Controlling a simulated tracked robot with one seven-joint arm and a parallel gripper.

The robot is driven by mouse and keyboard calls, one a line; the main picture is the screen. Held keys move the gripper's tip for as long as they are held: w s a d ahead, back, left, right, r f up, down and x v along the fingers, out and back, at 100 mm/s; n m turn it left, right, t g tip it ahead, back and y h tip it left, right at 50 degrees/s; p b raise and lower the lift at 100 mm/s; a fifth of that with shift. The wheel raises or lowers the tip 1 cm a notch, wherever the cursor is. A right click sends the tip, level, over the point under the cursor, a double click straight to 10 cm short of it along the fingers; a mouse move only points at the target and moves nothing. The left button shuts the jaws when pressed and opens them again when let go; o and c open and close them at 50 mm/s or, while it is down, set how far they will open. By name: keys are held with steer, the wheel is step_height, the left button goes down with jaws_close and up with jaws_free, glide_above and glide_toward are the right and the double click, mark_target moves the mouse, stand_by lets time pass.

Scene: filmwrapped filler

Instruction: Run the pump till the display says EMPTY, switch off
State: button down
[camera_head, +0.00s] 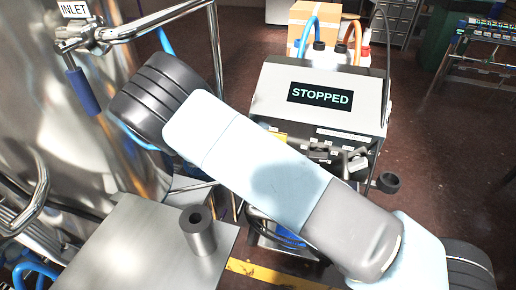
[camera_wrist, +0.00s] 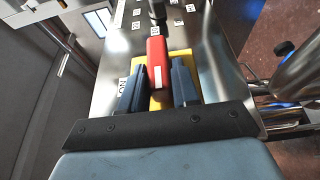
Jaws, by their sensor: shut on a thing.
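The pump unit (camera_head: 265,90) is a grey box, and its dark display (camera_head: 320,96) reads STOPPED in pale green letters. In the wrist view my gripper (camera_wrist: 156,88) has its two dark blue fingers on either side of a red switch handle (camera_wrist: 157,62), shut on it. The handle stands over a yellow plate (camera_wrist: 181,56) on a shiny metal panel. A small white label (camera_wrist: 123,86) is by the left finger, partly covered by it. In the head view my arm crosses in front of the pump and hides the gripper and the handle.
A large steel tank (camera_head: 50,140) stands at left, with an INLET sign (camera_head: 74,9) and a blue-handled lever (camera_head: 82,91). A metal plate (camera_head: 130,245) with a short grey cylinder (camera_head: 199,235) is in front. A cardboard box (camera_head: 328,12) is behind the pump. Floor shows at right.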

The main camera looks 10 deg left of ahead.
steer(key=shift+s+f, duration=0.1)
steer(key=shift+f, duration=0.1)
steer(key=c, duration=0.9)
jaws_free()
steer(key=shift+r, duration=0.1)
